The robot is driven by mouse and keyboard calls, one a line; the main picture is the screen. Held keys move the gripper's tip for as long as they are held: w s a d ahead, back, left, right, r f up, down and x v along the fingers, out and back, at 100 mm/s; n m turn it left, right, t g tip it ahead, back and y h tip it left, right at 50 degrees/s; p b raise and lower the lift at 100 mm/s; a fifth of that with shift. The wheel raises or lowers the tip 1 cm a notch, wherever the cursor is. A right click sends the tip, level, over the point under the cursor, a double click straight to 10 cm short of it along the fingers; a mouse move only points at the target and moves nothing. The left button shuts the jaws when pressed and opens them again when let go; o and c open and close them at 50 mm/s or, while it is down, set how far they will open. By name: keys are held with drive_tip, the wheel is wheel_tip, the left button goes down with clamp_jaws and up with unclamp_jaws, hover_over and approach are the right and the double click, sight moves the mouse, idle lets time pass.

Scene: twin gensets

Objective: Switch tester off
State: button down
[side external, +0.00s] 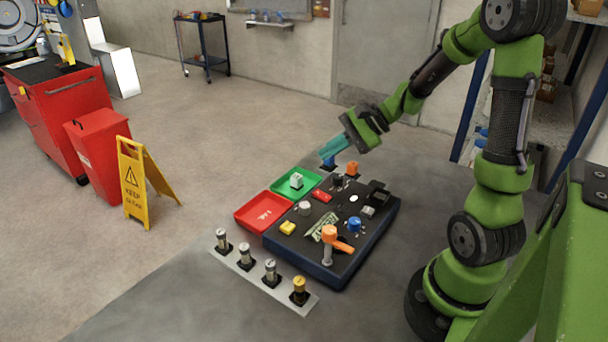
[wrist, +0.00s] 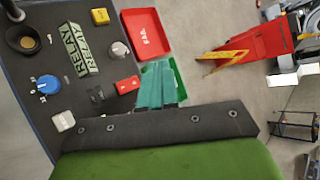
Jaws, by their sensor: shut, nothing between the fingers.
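The tester looks like a dark panel box (side external: 325,265) on the table; which control switches it off I cannot tell. A blue knob (side external: 354,224) with marks around it sits on the panel and shows in the wrist view (wrist: 45,85). A red rocker-like piece (side external: 321,196) shows in the wrist view (wrist: 127,85) near the panel's edge.
A green tray (side external: 279,188) with a white piece and a red tray (side external: 241,216) lie left of the panel. A strip (side external: 225,257) with several metal cylinders stands in front. A yellow floor sign (side external: 135,185) and red bins stand on the floor farther left.

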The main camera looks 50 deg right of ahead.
sight(324, 194)
drive_tip(key=shift+f, duration=0.1)
drive_tip(key=shift+w+f, duration=0.2)
drive_tip(key=shift+f, duration=1.25)
drive_tip(key=shift+w+f, duration=0.2)
drive_tip(key=shift+f, duration=1.2)
drive_tip(key=shift+w+f, duration=0.2)
drive_tip(key=shift+f, duration=1.25)
drive_tip(key=shift+f, duration=0.15)
drive_tip(key=shift+f, duration=0.25)
drive_tip(key=shift+w+f, duration=0.1)
drive_tip(key=shift+f, duration=0.25)
drive_tip(key=shift+r, duration=0.1)
drive_tip(key=shift+r, duration=0.7)
drive_tip(key=shift+r, duration=0.1)
